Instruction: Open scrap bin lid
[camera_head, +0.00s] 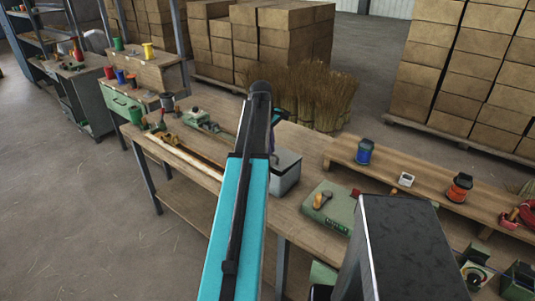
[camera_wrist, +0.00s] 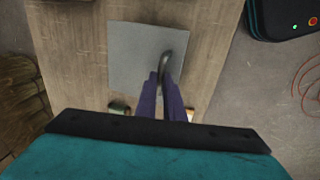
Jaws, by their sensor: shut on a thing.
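The scrap bin is a small grey metal box (camera_head: 286,178) on the workbench, just right of my arm in the head view. Its left part is hidden behind my arm. In the wrist view its flat grey lid (camera_wrist: 128,55) fills the upper middle, with a dark curved handle (camera_wrist: 167,58) near its right side. My gripper (camera_wrist: 161,84) has purple fingers, shut on the lid handle. In the head view the fingers are mostly hidden by my arm. The lid looks flat over the bin; I cannot tell whether it is raised at all.
The wooden workbench (camera_head: 220,160) carries a green case (camera_head: 328,207) right of the bin and tools to the left. A raised shelf (camera_head: 420,185) holds a blue spool (camera_head: 364,151) and an orange spool (camera_head: 459,187). Broom bristles (camera_head: 312,97) stand behind the bench.

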